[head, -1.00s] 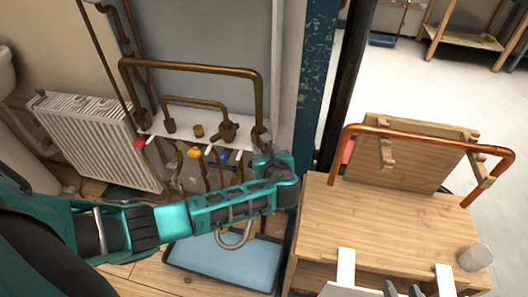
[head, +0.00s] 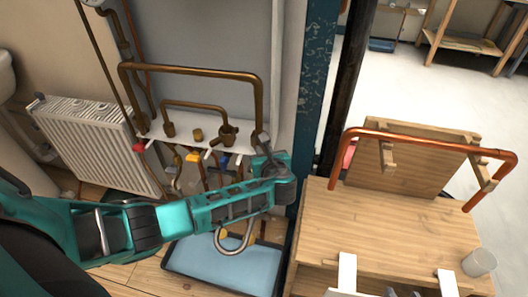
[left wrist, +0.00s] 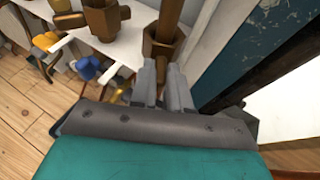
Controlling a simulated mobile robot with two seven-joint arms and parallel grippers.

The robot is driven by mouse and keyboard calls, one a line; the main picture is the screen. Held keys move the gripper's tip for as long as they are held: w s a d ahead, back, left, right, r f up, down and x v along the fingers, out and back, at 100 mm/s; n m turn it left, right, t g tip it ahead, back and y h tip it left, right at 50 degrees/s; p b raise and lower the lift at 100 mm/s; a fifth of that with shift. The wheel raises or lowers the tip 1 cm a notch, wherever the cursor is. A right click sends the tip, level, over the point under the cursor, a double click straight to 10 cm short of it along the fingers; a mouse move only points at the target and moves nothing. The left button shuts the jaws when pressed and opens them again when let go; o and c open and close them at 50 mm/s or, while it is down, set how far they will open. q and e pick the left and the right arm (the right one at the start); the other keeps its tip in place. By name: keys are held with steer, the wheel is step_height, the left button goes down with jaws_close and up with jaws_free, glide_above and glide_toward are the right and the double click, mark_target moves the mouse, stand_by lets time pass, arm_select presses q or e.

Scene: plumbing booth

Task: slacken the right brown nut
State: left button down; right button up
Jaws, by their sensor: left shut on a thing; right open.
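A large brown pipe (head: 190,70) arches over a white shelf (head: 182,136) in the head view. The right brown nut (head: 259,139) sits at the foot of its right leg, partly hidden by my gripper. In the left wrist view the nut (left wrist: 161,42) is a brown collar around the upright pipe. My left gripper (head: 262,152) is shut on this nut, coming from the front; its grey fingers (left wrist: 163,78) lie close together at the nut's near side. My right gripper (head: 403,291) is open at the bottom edge of the head view, mostly cut off.
A smaller brown pipe (head: 195,106) stands under the large one, its right fitting (head: 228,134) close left of my gripper. Coloured valves hang below the shelf. A blue tray (head: 220,266) lies on the floor. A wooden bench (head: 390,230) holds a copper pipe (head: 430,143) and cup (head: 480,262).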

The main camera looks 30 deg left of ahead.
arm_select(q)
steer(key=shift+d, duration=0.1)
steer(key=shift+w+d+n+g+y, duration=0.2)
steer(key=shift+n+g+y, duration=0.2)
steer(key=shift+n+y, duration=0.15)
steer(key=shift+w+d+n+g+y, duration=0.1)
steer(key=shift+w+n+g+y, duration=0.1)
steer(key=shift+n+g+y, duration=0.3)
steer(key=c, duration=1.1)
jaws_free()
steer(key=shift+d+h+p, duration=0.1)
steer(key=shift+h+p, duration=0.15)
steer(key=shift+p, duration=0.05)
